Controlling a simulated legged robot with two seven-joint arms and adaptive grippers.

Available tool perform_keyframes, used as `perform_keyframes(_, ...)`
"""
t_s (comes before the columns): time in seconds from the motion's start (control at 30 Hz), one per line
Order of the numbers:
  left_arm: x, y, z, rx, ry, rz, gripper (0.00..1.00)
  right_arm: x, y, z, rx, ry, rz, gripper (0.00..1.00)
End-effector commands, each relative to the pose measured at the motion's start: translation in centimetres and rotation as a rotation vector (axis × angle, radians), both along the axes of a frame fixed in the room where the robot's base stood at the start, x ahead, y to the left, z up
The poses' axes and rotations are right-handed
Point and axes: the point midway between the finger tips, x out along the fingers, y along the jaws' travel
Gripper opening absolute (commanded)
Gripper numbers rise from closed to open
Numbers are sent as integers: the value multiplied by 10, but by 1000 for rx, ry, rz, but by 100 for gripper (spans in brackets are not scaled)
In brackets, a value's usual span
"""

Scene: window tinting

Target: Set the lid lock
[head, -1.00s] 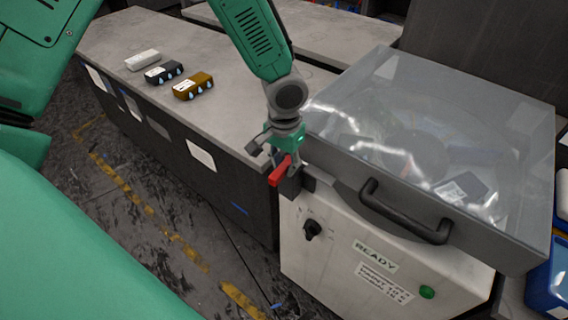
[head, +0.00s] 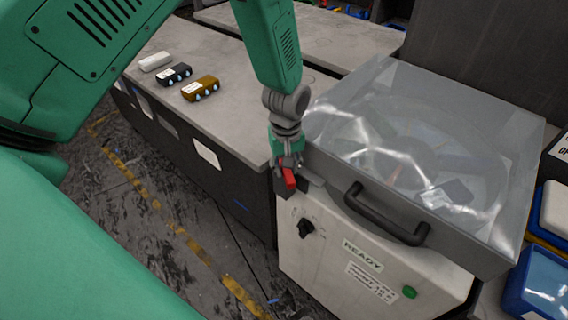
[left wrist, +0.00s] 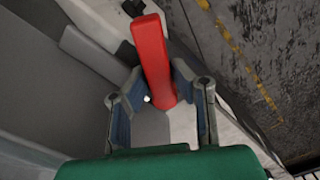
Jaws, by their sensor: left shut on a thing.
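The red lock lever (head: 289,174) sits at the left front corner of the machine, just below the lid's edge. It also shows in the left wrist view as a red bar (left wrist: 154,58) between my fingers. My left gripper (head: 287,165) is shut on the red lever. The clear lid (head: 400,140) with its grey frame is down on the white machine (head: 320,255). A dark handle (head: 385,215) runs along the lid's front. My fingers hide part of the lever and its mount. My right gripper is not in view.
A grey bench (head: 225,110) stands to the left with a white, a black and a brown block (head: 200,89) on it. A dark knob (head: 305,228) and a green button (head: 409,292) are on the machine's front. Blue trays (head: 545,280) stand at the right.

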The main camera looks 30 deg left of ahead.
Motion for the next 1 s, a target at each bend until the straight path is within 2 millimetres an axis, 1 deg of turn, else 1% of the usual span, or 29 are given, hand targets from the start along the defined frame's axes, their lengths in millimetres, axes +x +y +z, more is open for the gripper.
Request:
perform_keyframes(0.03, 1, 0, 1, 2, -2, 42, 0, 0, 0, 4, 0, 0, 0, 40)
perform_keyframes(0.2, 4, -3, 1, 2, -3, 186, 0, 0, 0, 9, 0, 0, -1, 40)
perform_keyframes(0.5, 8, -5, 1, 0, -2, 370, 0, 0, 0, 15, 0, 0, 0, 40)
perform_keyframes(0.73, 10, -5, 0, 0, -2, 439, 0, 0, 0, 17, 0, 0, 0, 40)
perform_keyframes(1.0, 10, -5, 0, 0, -2, 456, 0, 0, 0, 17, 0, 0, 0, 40)
